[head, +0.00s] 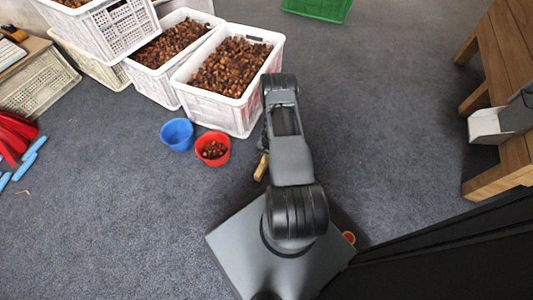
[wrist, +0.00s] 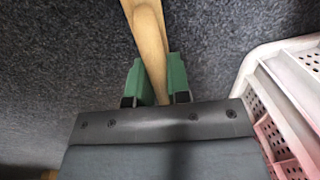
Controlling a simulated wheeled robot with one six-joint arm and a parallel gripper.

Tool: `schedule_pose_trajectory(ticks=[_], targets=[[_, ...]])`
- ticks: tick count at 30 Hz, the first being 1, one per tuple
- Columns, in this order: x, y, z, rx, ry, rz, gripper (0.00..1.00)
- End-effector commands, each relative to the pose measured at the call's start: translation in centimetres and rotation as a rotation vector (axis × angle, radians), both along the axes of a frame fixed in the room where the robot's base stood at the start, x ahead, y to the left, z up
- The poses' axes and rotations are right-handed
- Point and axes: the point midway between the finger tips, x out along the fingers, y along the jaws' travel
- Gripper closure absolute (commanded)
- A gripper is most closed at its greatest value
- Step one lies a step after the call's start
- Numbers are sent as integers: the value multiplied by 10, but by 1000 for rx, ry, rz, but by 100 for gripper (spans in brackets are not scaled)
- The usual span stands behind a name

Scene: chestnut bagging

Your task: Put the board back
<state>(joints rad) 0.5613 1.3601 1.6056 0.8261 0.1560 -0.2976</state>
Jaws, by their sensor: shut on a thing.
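My gripper (wrist: 158,84) has its two green fingers closed on a narrow light-wood piece, which I take to be the board (wrist: 150,35). The wood runs up from between the fingers and out of the top of the wrist view, over grey carpet. In the head view a short end of the board (head: 261,167) shows just left of my arm, near the red bucket. My gripper is hidden behind the arm there. Most of the board is out of sight, so I cannot tell its full shape or whether it touches the floor.
A white crate of chestnuts (head: 188,93) stands close by; its wall fills the right of the wrist view (wrist: 247,72). A blue bucket (head: 177,134) and a red bucket (head: 213,162) with chestnuts stand before it. A wooden bench (head: 505,45) is at right.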

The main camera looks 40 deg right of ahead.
Motion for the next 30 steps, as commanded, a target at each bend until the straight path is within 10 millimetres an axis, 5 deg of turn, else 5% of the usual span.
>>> schedule_pose_trajectory(ticks=[1,2,10,19,30], targets=[[0,0,-1,0,0,-1,100],[0,0,-2,0,0,-1,82],[0,0,-2,0,0,-1,57],[0,-1,3,0,0,-1,57],[-8,-4,70,0,0,-1,57]])
